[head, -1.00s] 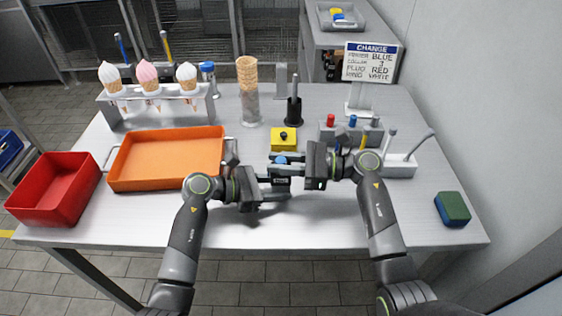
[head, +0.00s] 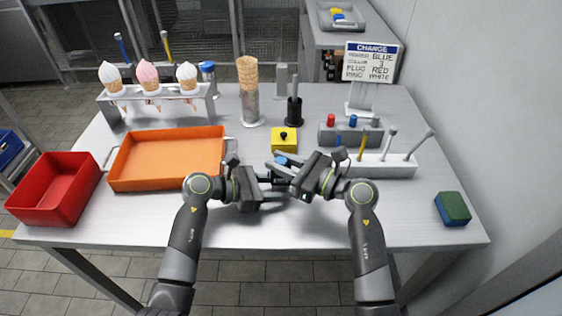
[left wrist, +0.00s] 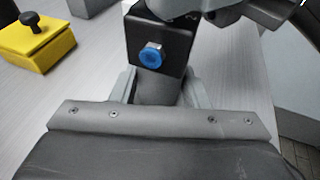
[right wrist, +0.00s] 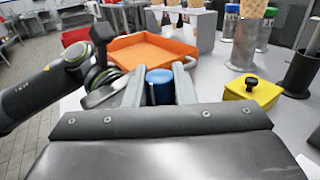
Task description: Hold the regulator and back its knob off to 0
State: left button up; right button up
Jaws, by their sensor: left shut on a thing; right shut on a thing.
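The regulator (left wrist: 165,30) is a dark block with a blue hexagonal part on its face and a grey round stem below. My left gripper (head: 276,186) is shut on it; in the left wrist view the stem sits between the fingers. My right gripper (head: 284,166) is shut at the block's far end. In the right wrist view a blue round knob (right wrist: 160,86) sits between its fingers. Blue also shows between the grippers in the head view. The fingers hide much of the regulator, and I cannot read any scale.
A yellow block with a black knob (head: 284,140) stands just behind the grippers. An orange tray (head: 165,160) lies left, with a red bin (head: 55,190) beyond. A white rack (head: 385,168) stands right, and a green-blue sponge (head: 453,208) near the right edge. The front table strip is clear.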

jog(key=o, duration=0.9)
jog(key=shift+o, duration=0.2)
jog(key=v, duration=1.2)
jog(key=shift+o, duration=0.3)
jog(key=shift+f, duration=0.1)
